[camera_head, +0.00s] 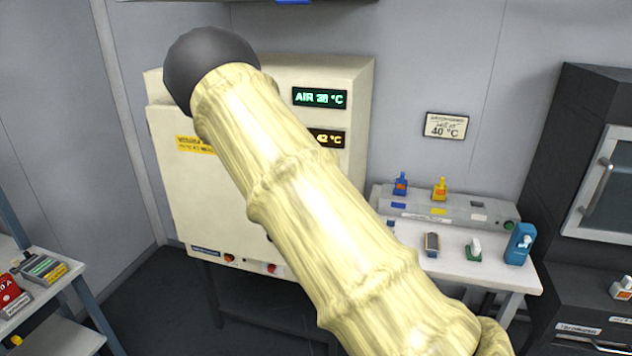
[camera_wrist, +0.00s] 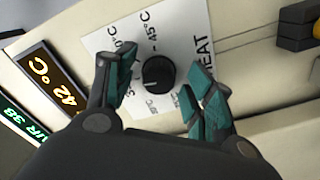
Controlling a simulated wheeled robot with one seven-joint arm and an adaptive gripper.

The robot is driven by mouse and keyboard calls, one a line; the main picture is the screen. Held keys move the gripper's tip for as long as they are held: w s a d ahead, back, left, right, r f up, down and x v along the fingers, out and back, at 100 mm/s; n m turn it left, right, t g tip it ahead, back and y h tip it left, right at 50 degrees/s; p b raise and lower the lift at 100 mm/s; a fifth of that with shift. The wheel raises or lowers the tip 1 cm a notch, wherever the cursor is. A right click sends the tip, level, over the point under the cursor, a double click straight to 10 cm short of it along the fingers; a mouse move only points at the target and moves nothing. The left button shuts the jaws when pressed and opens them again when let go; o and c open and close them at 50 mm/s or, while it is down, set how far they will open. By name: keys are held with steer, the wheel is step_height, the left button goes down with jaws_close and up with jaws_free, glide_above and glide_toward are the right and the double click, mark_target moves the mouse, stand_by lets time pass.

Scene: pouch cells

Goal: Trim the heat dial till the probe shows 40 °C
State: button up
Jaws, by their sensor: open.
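The heat dial (camera_wrist: 157,73) is a small black round knob on a white plate (camera_wrist: 110,40) marked HEAT, with a temperature scale including 45 °C. My gripper (camera_wrist: 161,66) is open, with one teal-padded finger on each side of the dial; I cannot tell whether either touches it. In the head view my arm hides the dial and gripper. An amber display reads 42 °C in the wrist view (camera_wrist: 56,82); its left part is hidden in the head view (camera_head: 329,139). A green display (camera_head: 319,97) reads AIR, apparently 38 °C.
The cream cabinet (camera_head: 180,215) carries the dial and displays. A wall sign (camera_head: 445,126) reads 40 °C. At right, a white bench (camera_head: 505,276) holds small coloured items, including a blue bottle (camera_head: 520,244). A dark cabinet (camera_head: 562,170) stands far right.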

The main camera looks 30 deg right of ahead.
steer(key=v, duration=1.2)
stand_by(0.4)
steer(key=s+a+f+g+y, duration=0.1)
steer(key=s+a+f+y, duration=0.1)
steer(key=s+f, duration=0.5)
steer(key=s+a+f+g+y, duration=0.2)
steer(key=s+f+y, duration=0.15)
steer(key=f, duration=0.85)
steer(key=s+a+f+g+y, duration=0.1)
steer(key=s+a+f+y, duration=0.1)
steer(key=s+f, duration=0.5)
steer(key=s+a+f+g+y, duration=0.2)
steer(key=s+a+f, duration=0.2)
steer(key=s, duration=0.5)
steer(key=s+a+f+g+y, duration=0.2)
steer(key=s+a+f, duration=0.3)
steer(key=s, duration=0.4)
steer(key=s+a+f+m+g+y, duration=0.1)
steer(key=s+a+f+g+y, duration=0.1)
steer(key=s, duration=0.8)
step_height(320, 180, down, 4)
steer(key=a+g, duration=0.1)
steer(key=a, duration=0.1)
steer(key=shift+a+g, duration=0.3)
steer(key=shift+a, duration=0.05)
steer(key=shift+w+r, duration=0.1)
